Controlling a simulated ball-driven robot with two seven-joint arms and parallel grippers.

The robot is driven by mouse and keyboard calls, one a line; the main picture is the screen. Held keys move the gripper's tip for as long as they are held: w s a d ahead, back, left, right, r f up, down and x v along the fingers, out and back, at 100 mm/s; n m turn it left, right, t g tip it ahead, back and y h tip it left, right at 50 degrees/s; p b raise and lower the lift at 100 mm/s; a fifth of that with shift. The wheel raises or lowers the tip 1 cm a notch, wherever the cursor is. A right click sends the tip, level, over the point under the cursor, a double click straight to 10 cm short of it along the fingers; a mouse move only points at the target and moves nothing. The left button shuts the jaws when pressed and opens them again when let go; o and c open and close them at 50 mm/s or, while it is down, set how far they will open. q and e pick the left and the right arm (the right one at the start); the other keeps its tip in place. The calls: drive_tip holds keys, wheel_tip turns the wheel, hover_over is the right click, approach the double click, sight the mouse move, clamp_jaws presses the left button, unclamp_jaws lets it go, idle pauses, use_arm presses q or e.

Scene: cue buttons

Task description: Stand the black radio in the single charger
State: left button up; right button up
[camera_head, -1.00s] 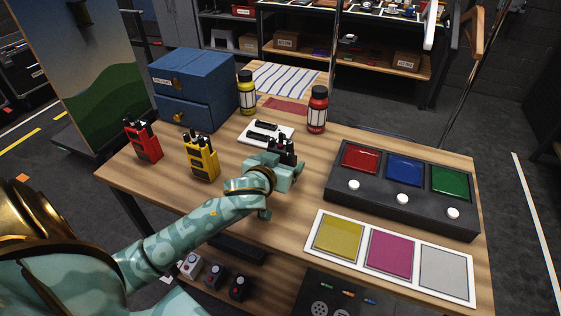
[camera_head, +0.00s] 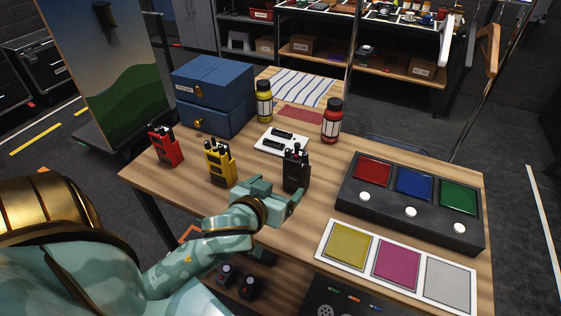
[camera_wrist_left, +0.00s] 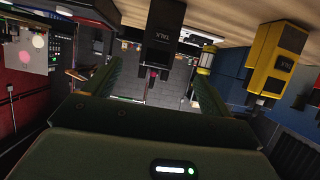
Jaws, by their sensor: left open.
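The black radio (camera_head: 296,174) stands upright on the wooden table, antenna up, in front of a white plate with black parts (camera_head: 270,145). I cannot tell whether a charger is under the radio's dark base, or whether the plate's black parts are chargers. My left gripper (camera_head: 283,201) is open, on the near side of the radio and apart from it. In the left wrist view the picture is upside down; the black radio (camera_wrist_left: 164,42) shows between and beyond the open fingers. My right gripper is not in view.
A yellow radio (camera_head: 219,165) and a red radio (camera_head: 165,147) stand to the left. Yellow (camera_head: 264,102) and red (camera_head: 332,121) bottles stand behind. A button box (camera_head: 411,203) and a colour card (camera_head: 345,268) lie right. A blue drawer box (camera_head: 213,95) stands at the back left.

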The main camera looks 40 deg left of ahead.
sight(293, 170)
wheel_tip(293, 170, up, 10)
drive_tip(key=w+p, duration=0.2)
drive_tip(key=p, duration=0.6)
use_arm(q)
drive_tip(key=b+x, duration=0.2)
drive_tip(key=x, duration=0.7)
drive_tip(key=shift+w+a+r, duration=0.15)
drive_tip(key=b+x, duration=0.2)
drive_tip(key=x, duration=0.3)
drive_tip(key=shift+w, duration=0.25)
drive_tip(key=shift+s, duration=0.1)
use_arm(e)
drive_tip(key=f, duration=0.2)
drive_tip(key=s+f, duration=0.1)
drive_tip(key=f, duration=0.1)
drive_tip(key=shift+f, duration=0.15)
use_arm(q)
drive_tip(key=c, duration=1.3)
drive_tip(key=shift+o, duration=0.2)
